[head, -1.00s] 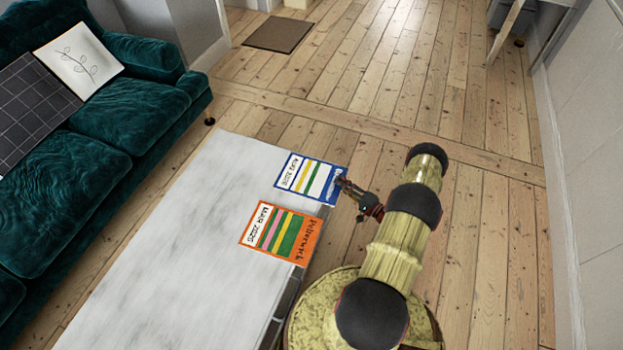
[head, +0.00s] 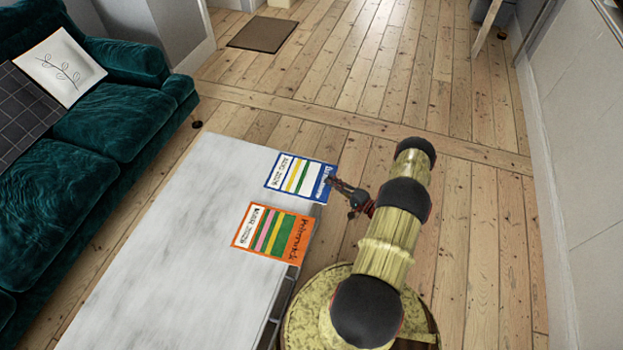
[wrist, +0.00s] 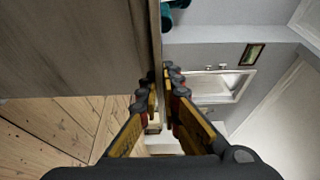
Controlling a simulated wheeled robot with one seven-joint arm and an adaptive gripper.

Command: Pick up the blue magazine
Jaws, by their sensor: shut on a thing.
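The blue magazine (head: 289,172), a white cover with a blue border and yellow and green stripes, is at the far right corner of the pale table (head: 165,245), its right end by the edge. My gripper (head: 332,183) is at that end, shut on the magazine. I cannot tell whether the magazine is clear of the tabletop. In the wrist view the fingers (wrist: 165,82) are close together beside the table's side, and the magazine's cover is not visible there.
An orange magazine (head: 272,233) lies on the table just nearer than the blue one. A teal sofa (head: 120,120) stands left of the table. Bare floorboards (head: 385,95) lie open beyond, with a brown mat (head: 262,34) at the back.

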